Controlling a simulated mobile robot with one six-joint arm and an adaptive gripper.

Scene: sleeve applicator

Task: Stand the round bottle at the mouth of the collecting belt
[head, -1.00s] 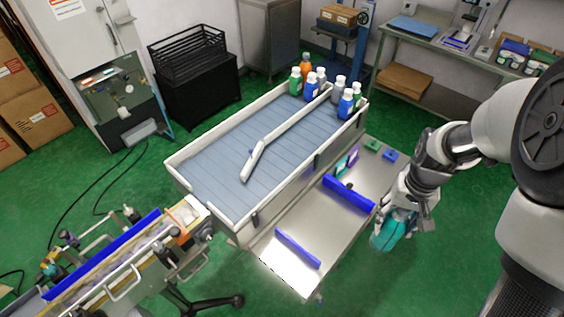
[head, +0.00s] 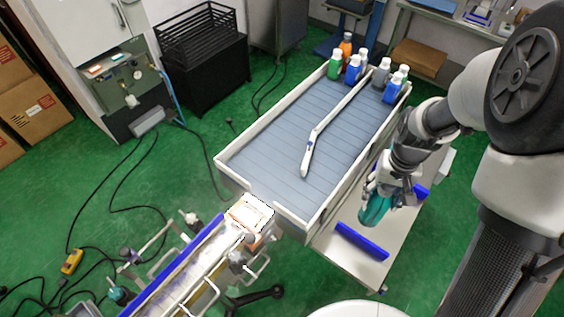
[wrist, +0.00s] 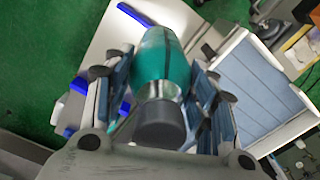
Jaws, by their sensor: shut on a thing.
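My gripper (head: 386,187) is shut on a teal round bottle (head: 375,210) with a dark grey cap. The wrist view shows the bottle (wrist: 163,62) between the two fingers (wrist: 161,85), its cap towards the camera. In the head view the bottle hangs tilted above the steel side table, to the right of the collecting belt. The collecting belt (head: 270,150) is a grey-blue slatted bed with white side walls and a bent white divider (head: 308,155). Its near end meets the end of a narrow conveyor (head: 195,262). The belt also shows at right in the wrist view (wrist: 245,85).
Several bottles, including a green one (head: 334,66), stand at the belt's far end. The near part of the belt is clear. A blue bar (head: 361,241) lies on the side table (head: 345,262). The belt's right wall stands between the bottle and the belt bed.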

